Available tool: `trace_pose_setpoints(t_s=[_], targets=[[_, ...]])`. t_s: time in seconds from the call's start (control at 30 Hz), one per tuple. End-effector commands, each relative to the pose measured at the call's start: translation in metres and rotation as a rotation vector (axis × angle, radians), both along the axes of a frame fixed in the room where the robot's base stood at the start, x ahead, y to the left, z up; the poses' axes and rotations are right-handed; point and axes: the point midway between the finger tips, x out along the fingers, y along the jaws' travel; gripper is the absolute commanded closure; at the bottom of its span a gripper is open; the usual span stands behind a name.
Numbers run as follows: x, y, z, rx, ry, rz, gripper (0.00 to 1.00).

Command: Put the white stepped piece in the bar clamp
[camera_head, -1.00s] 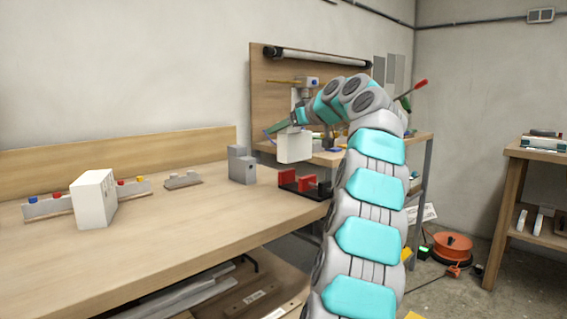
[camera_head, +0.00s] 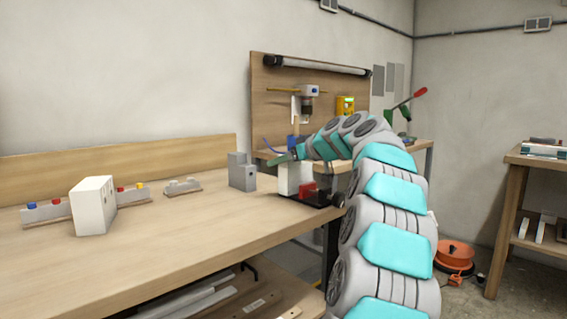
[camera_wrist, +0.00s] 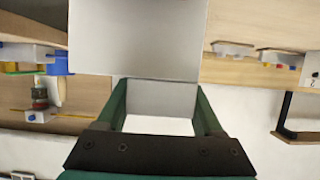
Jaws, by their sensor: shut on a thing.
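The white stepped piece (camera_head: 289,180) is low over the bar clamp at the right end of the near bench. My gripper (camera_head: 284,160), with green fingers, is shut on it from above. In the wrist view the piece (camera_wrist: 137,38) fills the top middle, and its narrower part sits between the fingers (camera_wrist: 162,100). The bar clamp shows one red jaw (camera_head: 307,189) just right of the piece and a dark base (camera_head: 322,202). The other jaw is hidden. I cannot tell whether the piece touches the base or is between the jaws.
A grey stepped block (camera_head: 241,172) stands just left of the clamp. A white block (camera_head: 92,206) and small rails with coloured knobs (camera_head: 47,211) are farther left. Behind is a second bench with a drill press (camera_head: 305,103). The bench's front middle is clear.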

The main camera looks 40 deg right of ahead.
Motion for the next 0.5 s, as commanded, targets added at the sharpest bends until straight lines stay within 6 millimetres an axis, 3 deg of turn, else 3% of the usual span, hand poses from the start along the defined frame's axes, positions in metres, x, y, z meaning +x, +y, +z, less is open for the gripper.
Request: trace_pose_setpoints(t_s=[0.5], targets=[[0.0001,0.0006,-0.007,0.0,-0.001,0.001,1.0]])
